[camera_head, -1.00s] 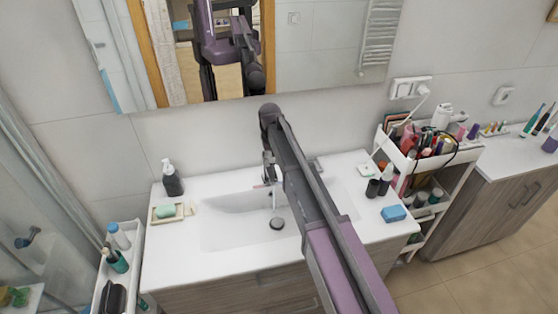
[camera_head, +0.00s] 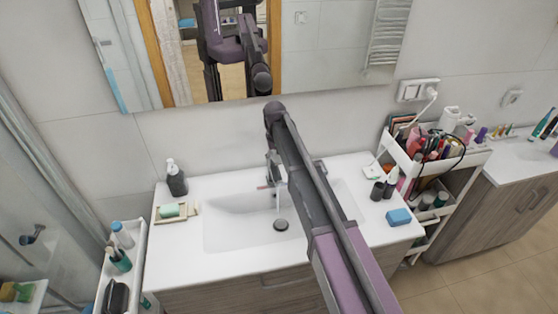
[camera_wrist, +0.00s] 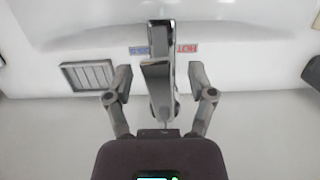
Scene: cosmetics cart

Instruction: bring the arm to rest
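My arm (camera_head: 315,190) reaches out over the white sink counter, its far joint near the wall below the mirror. In the wrist view my gripper (camera_wrist: 160,75) is open, its two fingers well apart with nothing held between them. The chrome faucet (camera_wrist: 158,85) shows between the fingers in that picture; I cannot tell how far below them it is or whether anything touches. In the head view the arm hides most of the gripper and part of the faucet.
A crowded cosmetics cart (camera_head: 465,160) stands right. A narrow shelf cart stands left. The mirror (camera_head: 330,45) is close behind the arm.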

